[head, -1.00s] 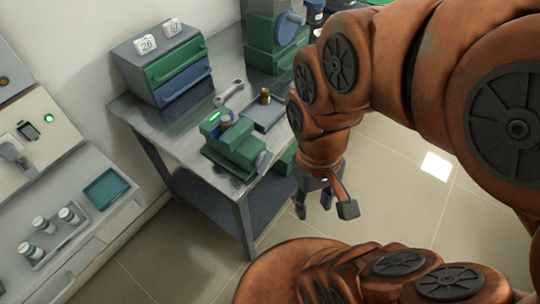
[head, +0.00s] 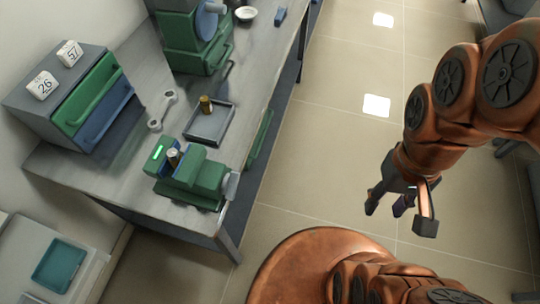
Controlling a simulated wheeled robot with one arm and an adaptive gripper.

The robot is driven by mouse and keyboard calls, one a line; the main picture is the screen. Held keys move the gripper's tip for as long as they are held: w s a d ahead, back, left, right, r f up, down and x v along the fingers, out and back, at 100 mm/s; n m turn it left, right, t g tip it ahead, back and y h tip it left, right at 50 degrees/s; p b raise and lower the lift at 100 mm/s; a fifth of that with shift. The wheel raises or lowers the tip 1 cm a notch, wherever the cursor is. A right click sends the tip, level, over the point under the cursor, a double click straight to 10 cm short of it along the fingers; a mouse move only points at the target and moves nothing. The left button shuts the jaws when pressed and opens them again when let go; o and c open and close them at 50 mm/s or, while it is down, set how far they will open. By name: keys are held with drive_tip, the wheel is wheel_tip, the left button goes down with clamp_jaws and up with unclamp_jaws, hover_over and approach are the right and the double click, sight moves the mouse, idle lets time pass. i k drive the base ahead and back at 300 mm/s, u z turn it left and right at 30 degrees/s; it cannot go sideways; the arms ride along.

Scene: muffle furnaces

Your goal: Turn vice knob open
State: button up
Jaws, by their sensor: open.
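The green vice (head: 195,178) sits on the grey workbench (head: 140,185) near its front corner. A grey round part, likely the vice knob (head: 229,186), is on its right end, facing the bench edge. A small metal cylinder (head: 173,156) stands at the jaws, beside a lit green display (head: 158,153). My gripper (head: 398,208) is open and empty. It hangs over the floor, well to the right of the vice and apart from it.
A tray (head: 210,124) with a brass cylinder (head: 206,104), a wrench (head: 161,112), a drawer cabinet (head: 75,95) and a green machine (head: 190,40) are on the bench. A teal tray (head: 60,265) is at lower left. Floor (head: 320,180) between bench and gripper is clear.

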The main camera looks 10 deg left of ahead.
sight(230, 183)
drive_tip(key=z, duration=0.2)
drive_tip(key=k, duration=1)
drive_tip(key=u, duration=1.8)
